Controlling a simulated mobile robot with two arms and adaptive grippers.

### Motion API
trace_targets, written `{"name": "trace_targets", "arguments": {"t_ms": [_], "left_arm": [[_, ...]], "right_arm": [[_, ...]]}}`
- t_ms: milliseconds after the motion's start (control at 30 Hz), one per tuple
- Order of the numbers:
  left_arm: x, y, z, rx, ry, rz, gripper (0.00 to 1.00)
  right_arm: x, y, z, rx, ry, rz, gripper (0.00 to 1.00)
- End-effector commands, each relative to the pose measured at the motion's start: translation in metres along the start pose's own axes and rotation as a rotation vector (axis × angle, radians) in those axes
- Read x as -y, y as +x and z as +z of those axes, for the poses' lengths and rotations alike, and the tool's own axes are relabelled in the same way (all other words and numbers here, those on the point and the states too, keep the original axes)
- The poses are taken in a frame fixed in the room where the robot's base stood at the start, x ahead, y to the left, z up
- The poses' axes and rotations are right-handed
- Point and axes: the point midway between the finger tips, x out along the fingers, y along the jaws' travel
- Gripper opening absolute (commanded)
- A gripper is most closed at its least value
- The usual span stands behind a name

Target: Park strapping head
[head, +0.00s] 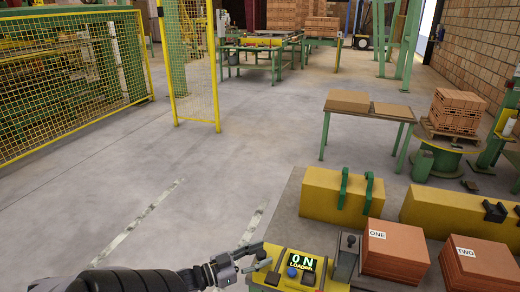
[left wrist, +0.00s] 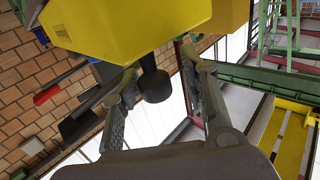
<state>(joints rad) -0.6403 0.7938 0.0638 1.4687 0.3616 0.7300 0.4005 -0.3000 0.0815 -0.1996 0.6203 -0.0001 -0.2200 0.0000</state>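A yellow control box (head: 283,271) with a lit screen reading "0N LOADER" (head: 303,262) and a blue button (head: 292,272) stands at the bottom of the head view. My left gripper (head: 263,254) is at its left edge. In the left wrist view my left gripper (left wrist: 158,62) is open, its two fingers apart. A black round knob (left wrist: 155,86) on a short stem hangs from a yellow body (left wrist: 125,25) and lies between the fingers in the picture; I see no clear grip on it. I cannot pick out the strapping head for certain. My right gripper is not in view.
A grey lever box (head: 346,257) and brick stacks labelled ONE (head: 396,250) and TWO (head: 478,265) stand right of the control box. A yellow block with green handles (head: 340,197) lies behind. A yellow mesh fence (head: 70,85) stands left. The floor between is clear.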

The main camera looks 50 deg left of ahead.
Motion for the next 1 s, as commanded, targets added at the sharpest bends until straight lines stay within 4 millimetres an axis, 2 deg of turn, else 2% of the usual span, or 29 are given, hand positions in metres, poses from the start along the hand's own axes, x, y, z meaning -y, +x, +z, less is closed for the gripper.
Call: {"name": "trace_targets", "arguments": {"t_ms": [300,433,567,800,1000], "left_arm": [[-0.002,0.000,0.000,-0.001,-0.002,0.002,0.46],[-0.002,-0.007,0.001,0.001,-0.002,0.002,0.46],[-0.002,-0.028,0.002,0.005,-0.002,0.001,0.46],[-0.001,-0.080,0.002,0.006,-0.002,0.000,0.46],[-0.001,-0.110,0.001,0.003,-0.003,0.000,0.46]], "right_arm": [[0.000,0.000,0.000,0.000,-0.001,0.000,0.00],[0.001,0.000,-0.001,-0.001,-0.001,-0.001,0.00],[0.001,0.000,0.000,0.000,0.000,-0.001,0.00],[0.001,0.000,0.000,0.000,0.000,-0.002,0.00],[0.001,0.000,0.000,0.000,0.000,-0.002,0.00]]}}
